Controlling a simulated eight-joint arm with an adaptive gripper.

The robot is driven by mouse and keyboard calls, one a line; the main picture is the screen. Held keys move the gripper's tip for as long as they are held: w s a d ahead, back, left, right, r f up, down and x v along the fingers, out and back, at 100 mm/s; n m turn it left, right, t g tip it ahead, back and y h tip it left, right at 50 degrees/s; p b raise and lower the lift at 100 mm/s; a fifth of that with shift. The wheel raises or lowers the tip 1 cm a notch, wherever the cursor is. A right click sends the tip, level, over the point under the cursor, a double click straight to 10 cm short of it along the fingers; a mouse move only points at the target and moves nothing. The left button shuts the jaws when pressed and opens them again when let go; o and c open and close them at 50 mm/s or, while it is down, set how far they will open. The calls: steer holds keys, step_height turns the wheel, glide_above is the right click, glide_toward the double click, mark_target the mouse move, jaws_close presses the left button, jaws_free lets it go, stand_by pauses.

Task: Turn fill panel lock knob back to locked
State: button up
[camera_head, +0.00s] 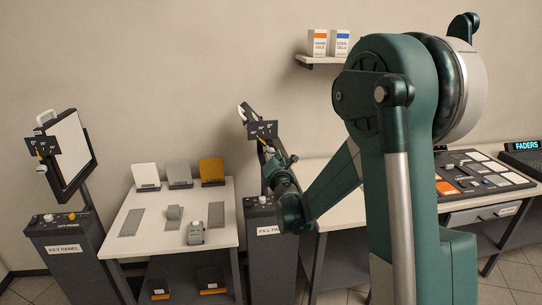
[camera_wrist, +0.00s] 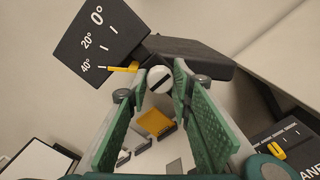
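The fill panel's stand (camera_head: 262,215), labelled "FILL PA…", is at the middle of the head view, partly hidden by my arm. Its dark angle plate (camera_head: 262,130) is above it; in the wrist view the plate (camera_wrist: 95,38) reads 0°, 20° and 40°, with a yellow pointer (camera_wrist: 122,69) near the 40° mark. A round white knob (camera_wrist: 160,79) with a dark bar across it lies just beyond my fingertips. My gripper (camera_wrist: 157,90) is open, with its green pads on either side of the line to the knob. I cannot tell whether they touch it.
The key panel (camera_head: 64,245) stands at left. A white table (camera_head: 130,199) between the panels holds white, grey and yellow plates. A control desk (camera_head: 480,180) is at right and a wall shelf (camera_head: 318,61) with two boxes is above. Another panel scale (camera_wrist: 285,148) shows at lower right.

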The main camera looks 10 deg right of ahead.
steer(key=o, duration=0.4)
steer(key=shift+c, duration=0.2)
steer(key=shift+s, duration=0.1)
steer(key=s, duration=1.1)
steer(key=shift+s, duration=0.4)
steer(key=shift+r, duration=0.1)
